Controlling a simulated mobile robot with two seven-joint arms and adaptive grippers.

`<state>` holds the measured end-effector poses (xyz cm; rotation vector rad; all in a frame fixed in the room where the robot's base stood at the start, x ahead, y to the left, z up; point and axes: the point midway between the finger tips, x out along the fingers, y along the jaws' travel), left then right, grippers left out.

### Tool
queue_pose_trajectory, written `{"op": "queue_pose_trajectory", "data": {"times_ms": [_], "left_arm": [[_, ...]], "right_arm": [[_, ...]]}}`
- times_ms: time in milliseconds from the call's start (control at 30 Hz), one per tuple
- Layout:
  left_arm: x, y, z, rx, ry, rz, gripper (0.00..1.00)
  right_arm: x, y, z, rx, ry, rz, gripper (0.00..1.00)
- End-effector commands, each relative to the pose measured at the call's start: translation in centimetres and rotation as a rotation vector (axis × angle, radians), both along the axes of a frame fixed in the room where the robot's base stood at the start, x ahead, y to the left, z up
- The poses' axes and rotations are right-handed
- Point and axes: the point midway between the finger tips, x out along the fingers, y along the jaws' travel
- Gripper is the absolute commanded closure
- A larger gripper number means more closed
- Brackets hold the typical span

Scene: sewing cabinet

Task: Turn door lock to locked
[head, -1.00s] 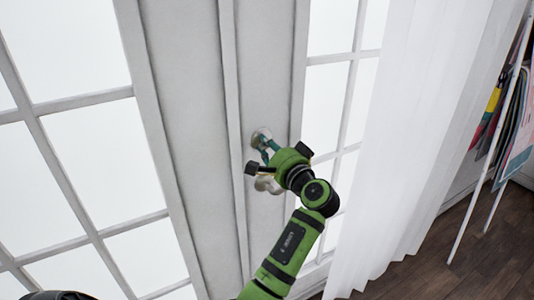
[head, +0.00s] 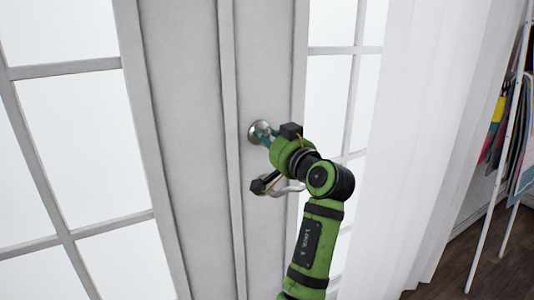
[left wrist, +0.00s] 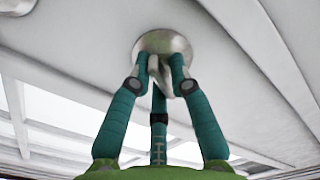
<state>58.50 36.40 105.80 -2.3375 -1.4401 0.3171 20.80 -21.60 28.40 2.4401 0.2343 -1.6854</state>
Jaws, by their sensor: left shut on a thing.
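The door lock is a round silver plate (head: 259,131) with a small turn piece, on the white door (head: 265,75) above the lever handle. In the left wrist view the plate (left wrist: 162,42) is straight ahead and the turn piece (left wrist: 164,76) stands between my fingertips. My left gripper (head: 267,138) comes from the lower right; its teal fingers (left wrist: 160,75) are shut on the turn piece. The fingers hide part of it, so its exact angle is hard to tell. My right gripper is not in view.
A silver lever handle (head: 290,188) sits just below the lock, partly behind my gripper. A white curtain (head: 420,130) hangs to the right. A rack (head: 505,150) with coloured items stands beyond it on the dark wood floor (head: 455,265). Glazed panels flank the door.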

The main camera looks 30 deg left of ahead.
Motion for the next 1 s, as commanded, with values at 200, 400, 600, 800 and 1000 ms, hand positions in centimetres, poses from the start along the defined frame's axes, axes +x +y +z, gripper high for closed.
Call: {"op": "queue_pose_trajectory", "data": {"times_ms": [200, 400, 600, 800, 1000], "left_arm": [[0.1, -0.2, -0.7, -0.091, -0.164, -0.003, 1.00], [0.2, -0.2, -0.4, -0.151, -0.284, -0.004, 1.00], [0.2, -0.2, -0.2, -0.189, -0.361, -0.004, 1.00], [0.2, -0.2, -0.1, -0.208, -0.398, -0.004, 1.00], [0.2, -0.2, 0.0, -0.211, -0.408, -0.003, 1.00]], "right_arm": [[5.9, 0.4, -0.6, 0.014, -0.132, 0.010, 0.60], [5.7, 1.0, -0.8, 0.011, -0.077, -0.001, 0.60], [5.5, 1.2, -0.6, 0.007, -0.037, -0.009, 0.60], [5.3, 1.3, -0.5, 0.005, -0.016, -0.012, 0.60], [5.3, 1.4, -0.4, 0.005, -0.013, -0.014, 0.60]]}}
